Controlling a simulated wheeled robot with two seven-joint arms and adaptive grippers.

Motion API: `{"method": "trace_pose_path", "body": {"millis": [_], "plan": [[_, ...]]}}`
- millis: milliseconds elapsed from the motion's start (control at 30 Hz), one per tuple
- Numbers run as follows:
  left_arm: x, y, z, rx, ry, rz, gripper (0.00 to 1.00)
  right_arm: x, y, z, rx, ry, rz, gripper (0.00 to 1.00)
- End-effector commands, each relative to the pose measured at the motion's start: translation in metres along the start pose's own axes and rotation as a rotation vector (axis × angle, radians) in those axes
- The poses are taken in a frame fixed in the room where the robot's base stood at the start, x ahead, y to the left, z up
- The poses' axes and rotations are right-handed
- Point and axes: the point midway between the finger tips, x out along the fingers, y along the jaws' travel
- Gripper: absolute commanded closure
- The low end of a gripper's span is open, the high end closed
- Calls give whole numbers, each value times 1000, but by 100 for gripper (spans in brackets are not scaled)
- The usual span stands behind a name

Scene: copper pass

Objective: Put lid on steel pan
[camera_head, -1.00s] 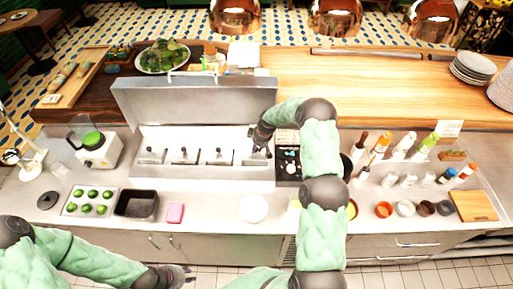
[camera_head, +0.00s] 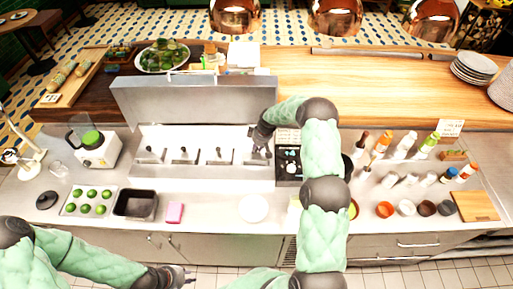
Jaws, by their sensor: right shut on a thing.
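A long steel unit (camera_head: 210,172) stands on the counter, its big cover (camera_head: 195,97) raised at the back. A row of small steel pans with lids and dark knobs, one of them a lidded pan (camera_head: 186,158), lies inside it. My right gripper (camera_head: 261,152) is at the far right end of this row, shut on what looks like a lid's knob. The lid under it is small and partly hidden, so I cannot tell whether it is seated on its pan. My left gripper (camera_head: 184,276) is low in front of the counter, away from the pans; its finger opening is unclear.
A black tub (camera_head: 136,204), a pink sponge (camera_head: 175,213) and a white plate (camera_head: 253,208) are in front of the unit. A tray of limes (camera_head: 89,201) and a blender (camera_head: 95,149) are at left. Bottles and small bowls crowd the right, near a cutting board (camera_head: 474,206).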

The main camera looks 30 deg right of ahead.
Motion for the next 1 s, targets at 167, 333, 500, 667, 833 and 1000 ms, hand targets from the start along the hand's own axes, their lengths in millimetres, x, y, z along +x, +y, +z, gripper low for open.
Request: {"method": "trace_pose_path", "body": {"millis": [167, 333, 500, 667, 833, 1000], "plan": [[0, 0, 0, 0, 0, 0, 76, 0, 0, 0, 0, 0, 0, 100], [0, 0, 0, 0, 0, 0, 76, 0, 0, 0, 0, 0, 0, 100], [1, 0, 0, 0, 0, 0, 76, 0, 0, 0, 0, 1, 1, 100], [4, -2, 0, 0, 0, 0, 76, 1, 0, 0, 0, 1, 1, 100], [7, -2, 0, 0, 0, 0, 76, 2, 0, 0, 0, 0, 0, 100], [9, -3, 0, 0, 0, 0, 76, 2, 0, 0, 0, 0, 0, 100]]}}
